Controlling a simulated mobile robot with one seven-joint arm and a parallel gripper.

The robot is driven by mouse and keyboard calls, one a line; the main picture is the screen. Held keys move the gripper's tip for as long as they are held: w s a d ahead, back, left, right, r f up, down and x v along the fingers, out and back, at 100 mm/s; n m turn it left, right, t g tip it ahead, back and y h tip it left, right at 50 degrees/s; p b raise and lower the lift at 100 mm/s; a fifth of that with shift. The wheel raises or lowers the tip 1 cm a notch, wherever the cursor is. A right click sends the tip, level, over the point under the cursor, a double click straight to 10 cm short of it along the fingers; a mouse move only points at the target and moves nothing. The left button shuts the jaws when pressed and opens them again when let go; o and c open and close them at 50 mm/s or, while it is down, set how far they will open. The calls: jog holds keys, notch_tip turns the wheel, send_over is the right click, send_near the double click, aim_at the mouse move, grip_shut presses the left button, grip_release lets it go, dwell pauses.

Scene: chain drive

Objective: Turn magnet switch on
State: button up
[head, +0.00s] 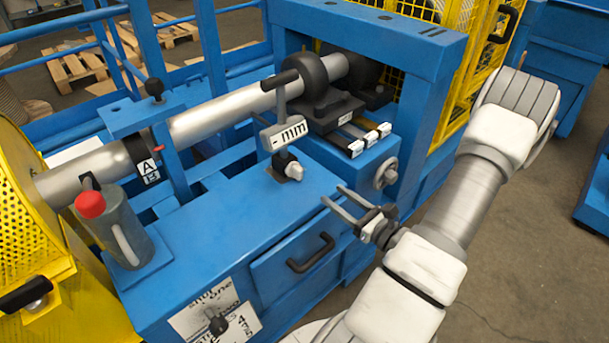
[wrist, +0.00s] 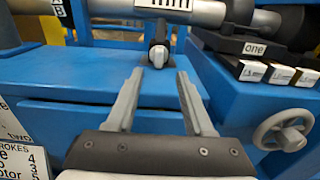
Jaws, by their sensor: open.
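A small black and white rotary knob (head: 287,165), which looks like the magnet switch, stands on the blue machine top below the grey "mm" sign. In the wrist view the knob (wrist: 158,55) is straight ahead, just beyond and between the fingertips. No label naming it can be read. My gripper (head: 333,197) is open and empty, to the right of the knob and apart from it, above the drawer front. In the wrist view both fingers of my gripper (wrist: 160,78) point at the knob with a clear gap between them.
A black drawer handle (head: 311,253) juts out below my gripper. A grey handwheel (head: 386,173) and labelled blocks (head: 370,138) are to the right. A grey can with a red cap (head: 118,228) stands left. The grey sign (head: 283,132) overhangs the knob.

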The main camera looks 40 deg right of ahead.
aim_at(301, 170)
jog(key=w, duration=0.4)
jog(key=w+a+b, duration=0.1)
jog(key=w, duration=0.3)
jog(key=w+b, duration=0.1)
jog(key=w, duration=0.2)
jog(key=shift+w+a, duration=0.35)
jog(key=shift+w, duration=0.05)
grip_shut()
